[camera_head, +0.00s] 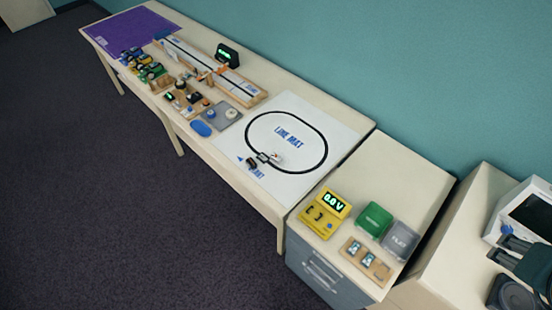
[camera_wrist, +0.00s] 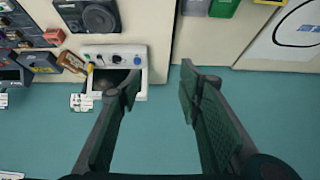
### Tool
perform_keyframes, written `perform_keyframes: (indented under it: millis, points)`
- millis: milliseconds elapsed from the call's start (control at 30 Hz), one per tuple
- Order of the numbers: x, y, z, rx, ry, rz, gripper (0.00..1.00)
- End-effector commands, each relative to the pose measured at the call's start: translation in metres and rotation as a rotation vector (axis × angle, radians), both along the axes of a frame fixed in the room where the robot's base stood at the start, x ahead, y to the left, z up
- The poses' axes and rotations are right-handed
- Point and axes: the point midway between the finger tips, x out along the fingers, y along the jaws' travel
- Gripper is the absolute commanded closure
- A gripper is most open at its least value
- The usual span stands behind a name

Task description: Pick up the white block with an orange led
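A small white item with a reddish or orange spot (camera_head: 277,157) sits on the line mat (camera_head: 305,110) in the head view, inside the lower part of the black oval. It is too small to tell for sure if it is the white block with an orange LED. Other tiny blocks (camera_head: 193,98) stand among parts farther left, their colours hard to make out. My gripper (camera_head: 502,247) is at the far right of the head view, far from these. In the wrist view my gripper (camera_wrist: 160,80) is open and empty, its dark green fingers wide apart.
A white instrument (camera_head: 505,212) and a dark speaker (camera_head: 510,294) are close to my gripper. A yellow meter (camera_head: 325,212), a green bin (camera_head: 374,219) and a grey bin (camera_head: 401,240) stand on the cabinet. A purple mat (camera_head: 125,32) covers the far table end. A teal wall runs behind.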

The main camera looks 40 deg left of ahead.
Motion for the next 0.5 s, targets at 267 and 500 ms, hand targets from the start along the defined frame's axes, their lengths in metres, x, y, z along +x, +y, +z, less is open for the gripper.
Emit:
perform_keyframes:
  millis: [267,500]
  points:
    - [0.003,0.003,0.001,-0.003,0.004,0.010,0.65]
    - [0.020,0.018,0.006,-0.015,0.024,0.063,0.65]
